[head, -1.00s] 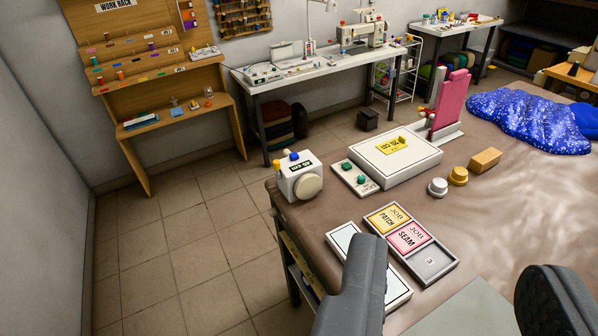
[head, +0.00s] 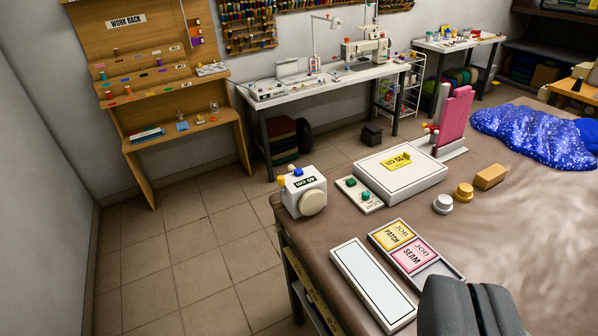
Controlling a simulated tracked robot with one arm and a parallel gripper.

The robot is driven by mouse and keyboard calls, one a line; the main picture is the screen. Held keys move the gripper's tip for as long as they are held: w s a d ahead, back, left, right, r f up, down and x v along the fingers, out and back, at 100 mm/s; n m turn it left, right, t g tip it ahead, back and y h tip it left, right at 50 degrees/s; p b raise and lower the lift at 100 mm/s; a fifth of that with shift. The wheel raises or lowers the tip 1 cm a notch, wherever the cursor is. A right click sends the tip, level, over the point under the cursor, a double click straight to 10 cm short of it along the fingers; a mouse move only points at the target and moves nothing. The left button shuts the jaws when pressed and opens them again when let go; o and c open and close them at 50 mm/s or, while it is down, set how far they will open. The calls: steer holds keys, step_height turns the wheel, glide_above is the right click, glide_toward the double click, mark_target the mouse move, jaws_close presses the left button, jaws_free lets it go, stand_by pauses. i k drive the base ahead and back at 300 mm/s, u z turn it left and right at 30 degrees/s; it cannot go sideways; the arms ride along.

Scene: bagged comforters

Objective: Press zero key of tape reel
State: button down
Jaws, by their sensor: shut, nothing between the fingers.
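A white box-shaped device (head: 301,182), which I take to be the tape reel, stands at the table's left back corner. It has a small dark display, a round cream disc on its front, and a blue button (head: 297,169) and a yellow button (head: 282,181) at its top edge. I cannot read which is the zero key. My gripper (head: 466,290) is shut and empty, low at the lower right. It is well to the right of and nearer than the device, touching neither button.
A white panel (head: 372,284) and a job card tray (head: 433,270) lie between my gripper and the device. A green-button box (head: 359,195), a white scale-like platform (head: 428,180) and small weights (head: 464,192) stand behind. A blue bagged comforter (head: 520,135) lies at right.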

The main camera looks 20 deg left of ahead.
mark_target(298, 172)
steer(key=k, duration=0.65)
steer(key=u, duration=0.55)
steer(key=i, duration=2)
steer(key=z, duration=0.8)
